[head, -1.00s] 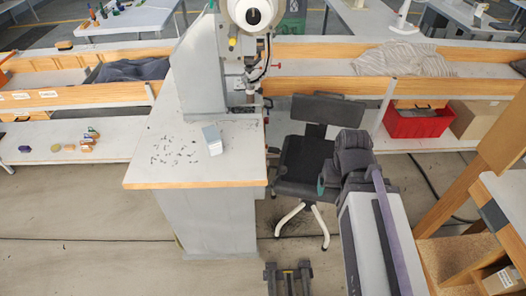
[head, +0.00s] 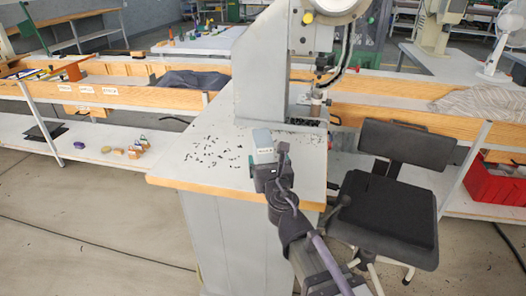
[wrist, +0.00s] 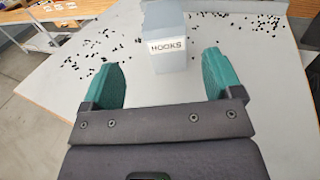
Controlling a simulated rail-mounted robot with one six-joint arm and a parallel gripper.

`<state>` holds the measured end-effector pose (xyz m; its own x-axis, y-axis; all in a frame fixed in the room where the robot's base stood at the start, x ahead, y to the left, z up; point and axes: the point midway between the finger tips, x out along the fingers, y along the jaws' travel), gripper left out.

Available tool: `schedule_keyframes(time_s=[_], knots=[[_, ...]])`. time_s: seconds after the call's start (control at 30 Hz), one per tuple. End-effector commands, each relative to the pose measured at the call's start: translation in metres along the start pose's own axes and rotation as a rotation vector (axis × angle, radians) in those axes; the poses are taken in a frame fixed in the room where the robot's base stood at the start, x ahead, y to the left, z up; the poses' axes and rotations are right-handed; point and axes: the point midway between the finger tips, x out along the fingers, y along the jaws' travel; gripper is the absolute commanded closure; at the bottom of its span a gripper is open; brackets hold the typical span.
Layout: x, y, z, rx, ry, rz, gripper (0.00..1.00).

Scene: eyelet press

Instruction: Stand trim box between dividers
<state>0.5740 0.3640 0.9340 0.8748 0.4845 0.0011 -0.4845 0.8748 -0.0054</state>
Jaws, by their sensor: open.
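The trim box is a small grey-blue box (head: 263,143) standing upright on the press table (head: 200,172). In the wrist view the box (wrist: 165,30) carries a white label reading HOOKS. My gripper (wrist: 170,75) is open, with its two green fingers apart and nothing between them. The box lies just beyond the fingertips, roughly centred between them. In the head view my gripper (head: 272,168) is in front of the box and hides its lower part. I cannot make out any dividers for certain.
Small black hooks (head: 215,152) lie scattered on the table left of the box. The press column (head: 270,75) stands behind it. A black chair (head: 390,195) is at the right. A wooden-edged shelf (head: 100,95) with labels runs along the left.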

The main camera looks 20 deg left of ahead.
Motion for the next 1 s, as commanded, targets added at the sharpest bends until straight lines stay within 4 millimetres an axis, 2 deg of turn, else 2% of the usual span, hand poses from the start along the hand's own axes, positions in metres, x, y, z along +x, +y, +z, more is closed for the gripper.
schedule_keyframes(time_s=[0.03, 0.13, 0.2, 0.37, 0.63, 0.87, 1.0], knots=[[0.014, 0.0, 0.0, 0.001, 0.0, -0.001, 0.15], [0.035, -0.001, 0.0, 0.002, 0.0, -0.003, 0.15], [0.042, -0.001, 0.0, 0.003, 0.0, -0.003, 0.15], [0.046, -0.002, 0.001, 0.004, 0.0, -0.004, 0.15], [0.093, -0.005, 0.002, 0.005, 0.0, -0.003, 0.15], [0.094, -0.006, 0.002, 0.005, 0.001, -0.004, 0.15], [0.094, -0.006, 0.002, 0.005, 0.001, -0.004, 0.28]])
